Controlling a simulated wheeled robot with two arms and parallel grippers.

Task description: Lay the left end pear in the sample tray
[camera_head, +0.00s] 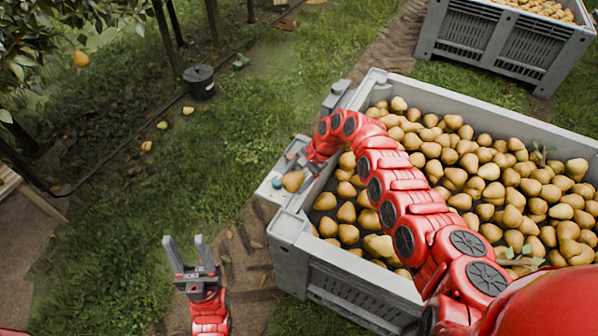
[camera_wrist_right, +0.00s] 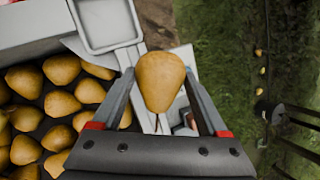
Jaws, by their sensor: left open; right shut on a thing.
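My right gripper (camera_wrist_right: 157,100) is shut on a yellow-brown pear (camera_wrist_right: 160,80), with a finger on either side of it. In the head view this pear (camera_head: 293,181) is over a pale grey ledge (camera_head: 268,191) on the crate's left side. Part of the ledge shows behind the pear in the right wrist view. A square, rimmed, empty grey recess (camera_wrist_right: 105,24) lies above left of the pear there. I cannot tell which of these is the sample tray. My left gripper (camera_head: 188,246) is open and empty, left of the crate.
The big grey crate (camera_head: 352,290) holds many pears. A second pear crate (camera_head: 480,45) stands at the top right. A black bucket (camera_head: 200,82), a dark hose and a few fallen pears lie on the grass. Tree foliage (camera_head: 40,50) is at the upper left.

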